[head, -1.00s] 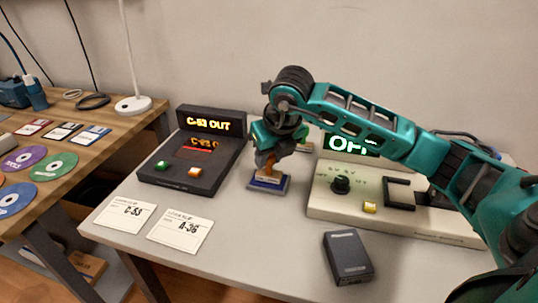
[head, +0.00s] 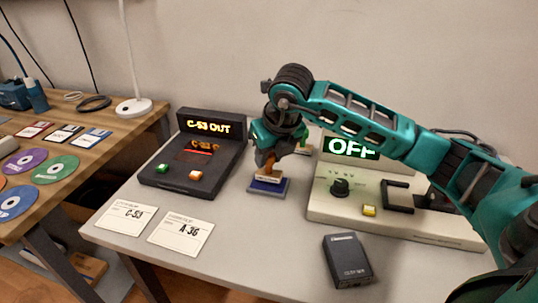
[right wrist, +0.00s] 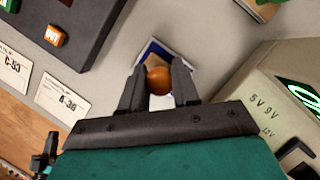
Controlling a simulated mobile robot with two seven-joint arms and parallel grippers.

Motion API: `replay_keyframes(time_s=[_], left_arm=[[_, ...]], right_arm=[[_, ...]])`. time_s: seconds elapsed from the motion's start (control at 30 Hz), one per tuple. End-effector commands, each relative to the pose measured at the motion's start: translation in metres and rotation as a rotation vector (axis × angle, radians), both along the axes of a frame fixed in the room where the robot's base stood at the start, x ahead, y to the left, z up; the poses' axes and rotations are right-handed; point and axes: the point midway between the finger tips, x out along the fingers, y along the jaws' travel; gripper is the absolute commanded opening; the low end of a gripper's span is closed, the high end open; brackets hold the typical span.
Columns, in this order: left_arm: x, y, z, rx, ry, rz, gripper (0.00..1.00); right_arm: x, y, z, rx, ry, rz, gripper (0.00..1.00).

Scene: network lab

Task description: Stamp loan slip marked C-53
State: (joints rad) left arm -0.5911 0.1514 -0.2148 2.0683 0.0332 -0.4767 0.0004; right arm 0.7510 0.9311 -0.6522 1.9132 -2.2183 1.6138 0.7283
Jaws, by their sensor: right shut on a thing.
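The loan slip marked C-53 (head: 120,224) lies flat at the table's front left; part of it shows in the right wrist view (right wrist: 12,68). My right gripper (head: 267,160) is shut on the orange knob of the stamp (right wrist: 159,80). The stamp's pale base (head: 269,176) is over the blue ink pad (head: 262,187), seemingly just above it. The pad is partly hidden behind the gripper in the right wrist view (right wrist: 150,48). My left gripper is not in view.
The A-36 slip (head: 170,240) lies right of the C-53 slip. A dark console (head: 225,160) reading "C-53 OUT" stands behind them. A pale device (head: 325,205) showing "OFF" and a black box (head: 347,257) are to the right. Bare table lies between slips and box.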

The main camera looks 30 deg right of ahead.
Motion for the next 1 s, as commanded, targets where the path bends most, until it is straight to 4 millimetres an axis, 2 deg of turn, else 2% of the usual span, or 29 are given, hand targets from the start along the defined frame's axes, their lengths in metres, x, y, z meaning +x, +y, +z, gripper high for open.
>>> replay_keyframes(time_s=[0.03,0.6,1.0], left_arm=[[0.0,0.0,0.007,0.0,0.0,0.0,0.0],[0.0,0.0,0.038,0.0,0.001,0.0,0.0],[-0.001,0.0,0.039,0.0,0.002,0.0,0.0]], right_arm=[[0.0,0.0,0.009,0.0,-0.003,0.0,0.11],[0.001,0.0,0.055,0.0,-0.005,-0.001,0.11],[0.0,0.0,0.058,0.0,-0.004,-0.001,0.11]])
